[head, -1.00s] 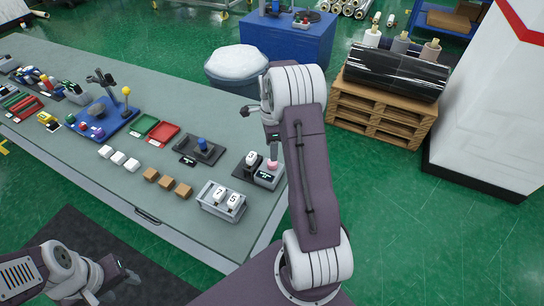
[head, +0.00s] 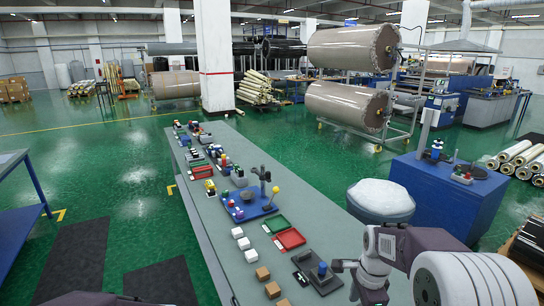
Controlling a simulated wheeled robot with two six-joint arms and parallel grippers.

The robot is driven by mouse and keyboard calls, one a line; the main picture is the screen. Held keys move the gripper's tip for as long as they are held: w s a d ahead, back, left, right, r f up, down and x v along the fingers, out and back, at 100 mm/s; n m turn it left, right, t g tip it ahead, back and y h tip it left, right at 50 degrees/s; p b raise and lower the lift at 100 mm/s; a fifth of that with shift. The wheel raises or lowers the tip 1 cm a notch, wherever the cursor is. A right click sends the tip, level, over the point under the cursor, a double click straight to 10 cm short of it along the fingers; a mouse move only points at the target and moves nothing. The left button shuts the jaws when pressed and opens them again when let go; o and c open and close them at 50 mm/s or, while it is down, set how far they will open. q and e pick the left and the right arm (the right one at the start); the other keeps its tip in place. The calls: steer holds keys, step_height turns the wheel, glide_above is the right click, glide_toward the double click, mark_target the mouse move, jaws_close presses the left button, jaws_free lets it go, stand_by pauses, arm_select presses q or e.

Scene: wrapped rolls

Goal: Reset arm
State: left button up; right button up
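My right arm comes in at the lower right, with its white and dark purple links close to the camera. My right gripper (head: 340,266) is small and dark, over the right edge of the long grey table (head: 209,231), near a dark block with a blue knob (head: 322,270). Its finger gap is not clear, and no object shows in it. Only a dark sliver of my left arm shows at the bottom left; its gripper is out of view.
The table holds white cubes (head: 243,243), brown cubes (head: 272,290), a red tray (head: 290,239), a green tray (head: 275,224) and a blue tray (head: 250,212). A white-topped bin (head: 381,198) and a blue cabinet (head: 438,200) stand right.

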steer(key=s+a+f+n, duration=0.2)
steer(key=s+n, duration=0.4)
steer(key=n, duration=0.2)
steer(key=s+a+f+n, duration=0.3)
steer(key=s+n, duration=0.4)
steer(key=n, duration=0.2)
steer(key=shift+a, duration=0.35)
steer(key=shift+s, duration=0.15)
